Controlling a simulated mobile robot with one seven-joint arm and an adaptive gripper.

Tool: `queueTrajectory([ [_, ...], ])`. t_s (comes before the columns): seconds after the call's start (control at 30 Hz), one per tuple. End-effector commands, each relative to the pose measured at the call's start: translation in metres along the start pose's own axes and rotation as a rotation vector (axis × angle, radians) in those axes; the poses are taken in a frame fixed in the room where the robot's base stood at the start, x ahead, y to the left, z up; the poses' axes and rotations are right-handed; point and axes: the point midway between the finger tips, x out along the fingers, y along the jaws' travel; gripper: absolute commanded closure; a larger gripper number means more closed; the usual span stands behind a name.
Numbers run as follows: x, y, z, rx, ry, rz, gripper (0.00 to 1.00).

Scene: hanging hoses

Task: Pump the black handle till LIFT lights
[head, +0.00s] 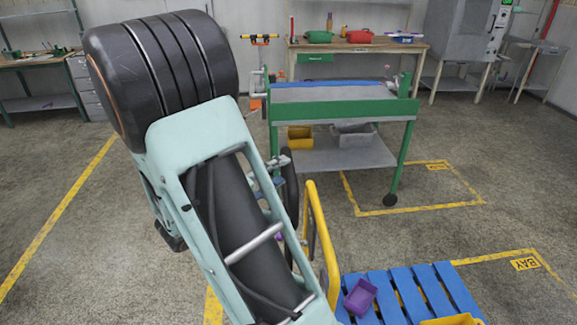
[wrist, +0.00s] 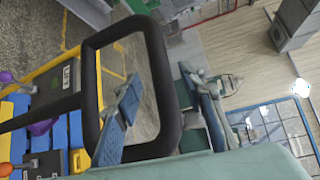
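The black handle (wrist: 164,70) is a rounded rectangular loop, large and close in the wrist view. In the head view, a dark upright loop (head: 291,195) that looks like this handle shows beside my arm. My gripper (wrist: 160,88) has its blue-padded fingers apart, one inside the loop and one outside, with the loop's right bar between them. I see gaps beside the bar, so the fingers do not look closed on it. A grey box with a LIFT label (wrist: 68,75) stands left of the loop; I cannot tell whether it is lit.
A yellow frame (head: 323,240) stands beside a blue pallet (head: 395,298) holding a purple bin (head: 360,297). A green-framed cart (head: 345,112) stands behind. My arm covers much of the head view's left-centre. Floor at far left is clear.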

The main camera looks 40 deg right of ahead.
Motion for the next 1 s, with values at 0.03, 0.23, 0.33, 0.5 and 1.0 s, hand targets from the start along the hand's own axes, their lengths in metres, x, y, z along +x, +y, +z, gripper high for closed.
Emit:
queueTrajectory([
  [0.03,0.010,-0.001,-0.001,0.001,0.004,-0.002,0.63],
  [0.23,0.036,0.000,-0.001,0.001,0.002,0.000,0.63],
  [0.33,0.042,0.000,0.000,0.001,0.000,0.000,0.63],
  [0.5,0.044,0.000,0.000,0.002,0.000,0.000,0.63],
  [1.0,0.044,0.000,0.000,0.002,0.000,0.000,1.00],
])
